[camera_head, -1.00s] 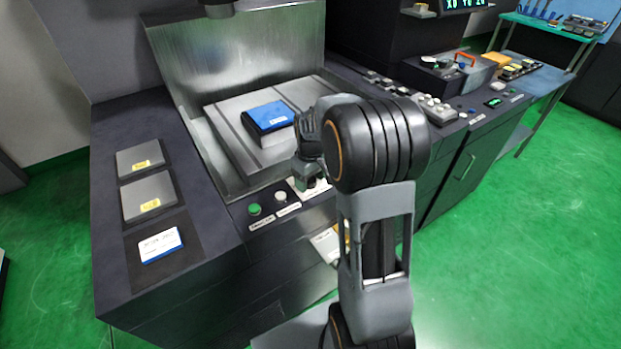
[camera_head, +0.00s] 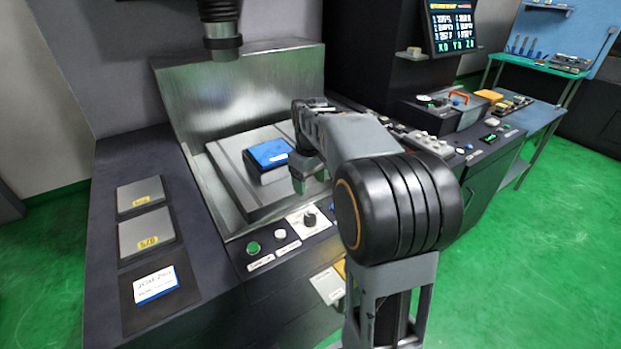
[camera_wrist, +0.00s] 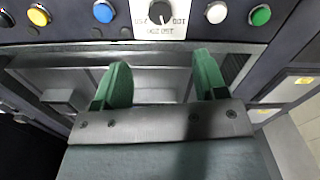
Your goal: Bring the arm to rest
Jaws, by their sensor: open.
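My gripper (camera_wrist: 160,85) shows in the wrist view with its two green fingers spread apart and nothing between them. Beyond the fingers is the machine's front panel (camera_wrist: 240,38) with a knob and coloured buttons. In the head view my gripper (camera_head: 299,184) is small and partly hidden behind my arm. It hangs in front of the machine's tank, a little right of a block with a blue top (camera_head: 268,154). My arm is raised and bent over the front of the machine.
The machine's control row has a green button (camera_head: 253,248), a white button (camera_head: 280,234) and a dial (camera_head: 310,219). Two grey plates (camera_head: 146,232) and a white-blue card (camera_head: 156,284) lie on the left ledge. A spindle head (camera_head: 221,30) hangs above the tank. Green floor (camera_head: 540,250) is free at right.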

